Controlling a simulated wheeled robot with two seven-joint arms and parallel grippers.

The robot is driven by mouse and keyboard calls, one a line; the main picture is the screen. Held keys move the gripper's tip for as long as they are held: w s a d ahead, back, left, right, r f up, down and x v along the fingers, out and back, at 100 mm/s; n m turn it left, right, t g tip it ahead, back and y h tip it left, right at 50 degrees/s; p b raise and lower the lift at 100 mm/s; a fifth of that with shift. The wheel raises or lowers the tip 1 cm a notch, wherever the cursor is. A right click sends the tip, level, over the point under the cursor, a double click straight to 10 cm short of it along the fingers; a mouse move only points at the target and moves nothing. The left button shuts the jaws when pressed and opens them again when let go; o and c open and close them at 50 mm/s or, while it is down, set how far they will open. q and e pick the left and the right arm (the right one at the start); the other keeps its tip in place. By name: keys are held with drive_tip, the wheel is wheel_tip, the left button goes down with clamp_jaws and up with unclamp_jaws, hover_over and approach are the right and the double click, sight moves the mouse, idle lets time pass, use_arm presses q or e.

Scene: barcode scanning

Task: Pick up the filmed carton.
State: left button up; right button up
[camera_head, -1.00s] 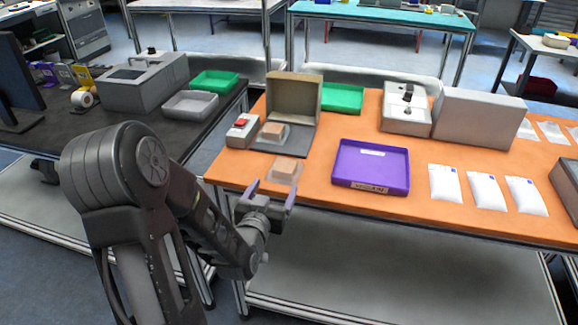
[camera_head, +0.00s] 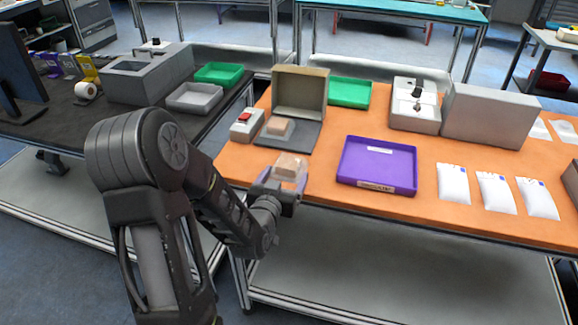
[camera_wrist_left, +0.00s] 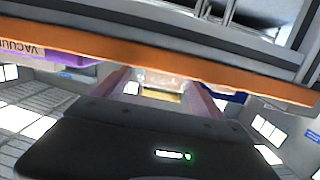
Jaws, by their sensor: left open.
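The filmed carton (camera_head: 290,164), a small tan box in clear wrap, lies at the front edge of the orange table (camera_head: 325,200). My left gripper (camera_head: 284,179) is open at the table's front edge, its pale purple fingers on either side of the carton's near part. In the left wrist view the wrapped carton (camera_wrist_left: 165,78) shows between the tips of the two open fingers (camera_wrist_left: 162,88). I cannot tell whether either finger touches it. My right gripper is not in view.
A second tan carton (camera_head: 280,128) sits on a grey plate before an open brown box (camera_head: 300,90). A red-topped device (camera_head: 245,123) stands left of it. A purple tray (camera_head: 377,164) is to the right, then several white pouches (camera_head: 453,184). Green trays stand behind.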

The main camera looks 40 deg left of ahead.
sight(286, 170)
use_arm(q)
drive_tip(key=shift+w+a+r, duration=0.1)
drive_tip(key=shift+w, duration=0.1)
drive_tip(key=p+x, duration=0.2)
drive_tip(key=x, duration=0.2)
drive_tip(key=shift+w+a+r, duration=0.1)
drive_tip(key=shift+w+a, duration=0.05)
drive_tip(key=shift+a, duration=0.05)
drive_tip(key=shift+w, duration=0.2)
drive_tip(key=c, duration=1.6)
